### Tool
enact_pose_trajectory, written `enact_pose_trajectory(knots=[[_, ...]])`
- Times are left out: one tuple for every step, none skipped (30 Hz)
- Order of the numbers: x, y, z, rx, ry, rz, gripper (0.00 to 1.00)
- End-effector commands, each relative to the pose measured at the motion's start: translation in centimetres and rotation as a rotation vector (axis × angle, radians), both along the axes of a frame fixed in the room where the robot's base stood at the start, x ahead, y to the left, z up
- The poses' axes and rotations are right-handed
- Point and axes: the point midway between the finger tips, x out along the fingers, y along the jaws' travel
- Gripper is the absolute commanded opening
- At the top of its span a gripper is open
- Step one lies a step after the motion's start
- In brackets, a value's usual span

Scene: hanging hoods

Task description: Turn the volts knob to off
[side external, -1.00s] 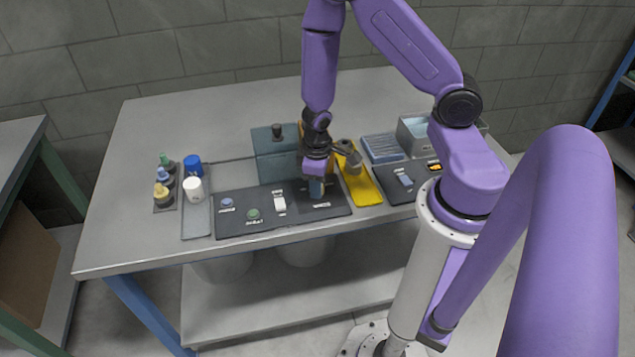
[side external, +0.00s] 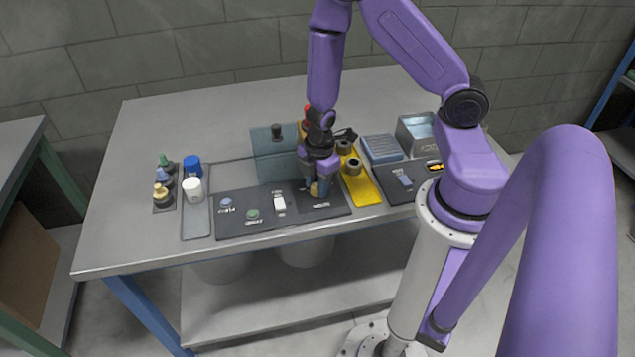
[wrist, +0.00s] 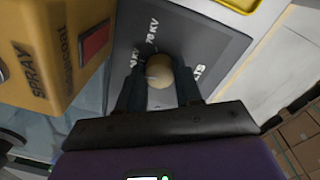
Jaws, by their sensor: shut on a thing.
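The volts knob (wrist: 160,71) is a round tan knob with a pale mark on its face, on a dark grey panel (wrist: 215,50). In the wrist view, white printing around it includes "KV" marks and part of a label. My gripper (wrist: 157,88) is shut on the knob, with a dark finger on either side. In the side external view, my gripper (side external: 318,190) points down at the right end of the dark control panel (side external: 235,231), and a bit of the tan knob shows between the fingers. The knob's exact setting is hard to read.
A yellow block marked "SPRAY" (wrist: 35,50) stands close beside my gripper. Left along the panel are a white switch (side external: 279,203), a green button (side external: 253,215) and a blue button (side external: 226,204). A yellow tray (side external: 366,187) lies to the right.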

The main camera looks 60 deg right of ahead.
Motion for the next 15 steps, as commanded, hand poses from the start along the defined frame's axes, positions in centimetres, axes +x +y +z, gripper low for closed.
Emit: enact_pose_trajectory(knots=[[0.0, -0.06, 0.03, 0.0, 0.0, 0.041, 0.04], [0.01, -0.07, 0.03, -0.001, 0.0, 0.07, 0.04], [0.01, -0.07, 0.03, 0.0, 0.0, 0.109, 0.04], [0.02, -0.07, 0.03, 0.0, 0.0, 0.138, 0.04], [0.02, -0.07, 0.03, 0.001, 0.0, 0.165, 0.04], [0.03, -0.08, 0.03, 0.001, 0.0, 0.203, 0.04], [0.03, -0.08, 0.03, 0.0, 0.0, 0.232, 0.04], [0.04, -0.08, 0.03, -0.001, -0.001, 0.261, 0.04], [0.03, -0.09, 0.03, -0.001, -0.001, 0.298, 0.04], [0.04, -0.1, 0.03, -0.001, -0.001, 0.324, 0.04], [0.05, -0.11, 0.03, 0.0, -0.001, 0.352, 0.04], [0.06, -0.11, 0.03, -0.001, -0.001, 0.387, 0.04], [0.07, -0.12, 0.04, 0.0, -0.001, 0.414, 0.04], [0.08, -0.13, 0.04, -0.001, -0.001, 0.438, 0.04], [0.08, -0.12, 0.04, 0.0, -0.001, 0.471, 0.04]])
